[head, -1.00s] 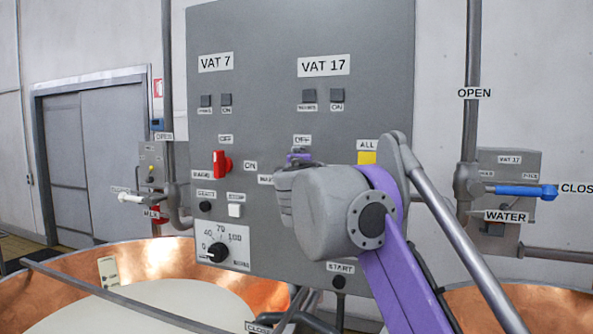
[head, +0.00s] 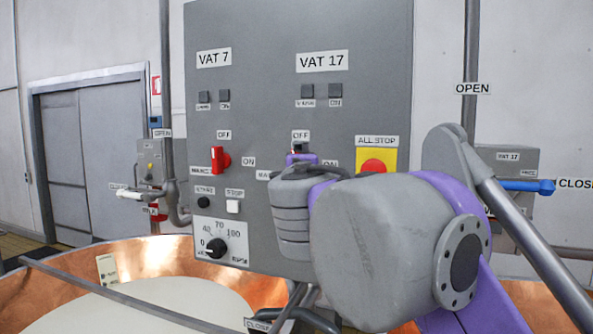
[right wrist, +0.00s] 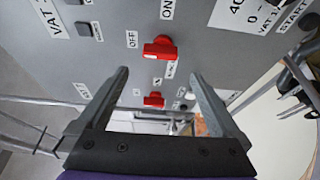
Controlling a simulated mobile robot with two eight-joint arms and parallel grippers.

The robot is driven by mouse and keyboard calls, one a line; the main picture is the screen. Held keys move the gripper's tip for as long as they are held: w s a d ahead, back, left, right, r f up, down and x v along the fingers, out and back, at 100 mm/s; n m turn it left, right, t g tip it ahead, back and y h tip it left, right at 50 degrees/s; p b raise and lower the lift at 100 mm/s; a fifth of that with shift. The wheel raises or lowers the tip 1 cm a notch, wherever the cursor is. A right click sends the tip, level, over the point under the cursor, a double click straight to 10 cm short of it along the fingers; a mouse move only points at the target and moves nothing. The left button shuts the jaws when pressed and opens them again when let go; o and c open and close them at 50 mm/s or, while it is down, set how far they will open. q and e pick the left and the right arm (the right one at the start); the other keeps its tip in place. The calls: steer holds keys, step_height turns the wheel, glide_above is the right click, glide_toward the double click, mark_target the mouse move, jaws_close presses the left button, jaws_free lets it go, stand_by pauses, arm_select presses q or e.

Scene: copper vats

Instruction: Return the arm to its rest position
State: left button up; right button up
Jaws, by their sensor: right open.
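My right arm, purple and grey, comes in from the right in the head view, in front of the grey control panel (head: 265,120). Its bulky forearm and wrist hide the panel's lower right. The fingers of my right gripper are hidden by the wrist in that view. In the right wrist view the right gripper (right wrist: 163,78) is open, with nothing between its fingers. Two red switches, an upper one (right wrist: 160,47) and a lower one (right wrist: 153,100), show beyond the fingers. My left gripper is not in view.
The panel has a red switch (head: 219,159), a dial (head: 216,247) and a yellow-backed all-stop button (head: 375,165). A copper vat (head: 165,258) stands at lower left. A pipe with a blue valve handle (head: 530,186) is at right, near my arm.

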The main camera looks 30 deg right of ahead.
steer(key=shift+s+a, duration=0.15)
steer(key=shift+s, duration=0.25)
steer(key=shift+f, duration=0.1)
step_height(320, 180, down, 29)
steer(key=s+d+m+g+y, duration=0.1)
steer(key=s+m+g, duration=0.2)
steer(key=m+g, duration=0.45)
steer(key=s+a+f+m+y, duration=0.1)
steer(key=s+a+f+y, duration=0.1)
steer(key=f, duration=0.7)
steer(key=s+a+f+m+g+y, duration=0.1)
steer(key=s+a+f, duration=0.4)
steer(key=f, duration=0.5)
steer(key=s+a+f+m+g+y, duration=0.1)
steer(key=s+a+f+m+y, duration=0.2)
steer(key=f, duration=0.6)
steer(key=shift+s+a+f+y, duration=0.35)
steer(key=shift+s+y, duration=0.15)
steer(key=shift+s, duration=0.5)
steer(key=shift+s+a+f, duration=0.1)
steer(key=shift+f, duration=0.05)
steer(key=shift+c, duration=0.3)
